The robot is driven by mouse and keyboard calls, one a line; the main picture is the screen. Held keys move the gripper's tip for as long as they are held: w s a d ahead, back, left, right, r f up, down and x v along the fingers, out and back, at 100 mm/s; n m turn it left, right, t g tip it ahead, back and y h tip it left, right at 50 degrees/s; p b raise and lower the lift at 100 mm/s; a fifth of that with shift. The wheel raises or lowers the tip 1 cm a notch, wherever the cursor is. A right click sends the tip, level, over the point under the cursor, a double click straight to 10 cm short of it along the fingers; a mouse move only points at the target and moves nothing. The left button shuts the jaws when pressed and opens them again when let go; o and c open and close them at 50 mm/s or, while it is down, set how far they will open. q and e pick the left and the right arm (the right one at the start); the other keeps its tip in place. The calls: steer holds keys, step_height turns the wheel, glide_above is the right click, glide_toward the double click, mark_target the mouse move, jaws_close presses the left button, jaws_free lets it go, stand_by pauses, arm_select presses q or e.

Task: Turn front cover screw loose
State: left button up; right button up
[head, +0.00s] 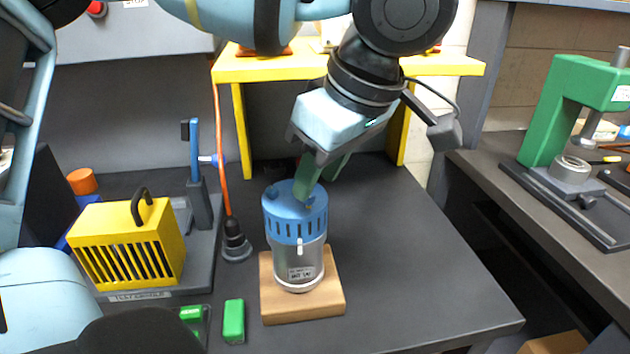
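A motor (300,265) with a silver body and a blue slotted cover (285,225) stands upright on a wooden block (328,302). My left gripper (313,186) comes down from above onto the right part of the cover's top. Its green fingertips are at the cover, close to a small brass-coloured spot that may be a screw. The fingers and the steep view hide most of that spot, so I cannot tell whether they grip it. My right gripper is not in view.
A yellow slotted box (125,245) with a black handle stands on a grey tester base at the left. An orange cable hangs to a black plug (235,243). A yellow shelf (440,66) stands behind. A green press (555,110) is on the right bench. The table right of the motor is clear.

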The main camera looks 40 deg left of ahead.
arm_select(q)
steer(key=shift+v, duration=2.5)
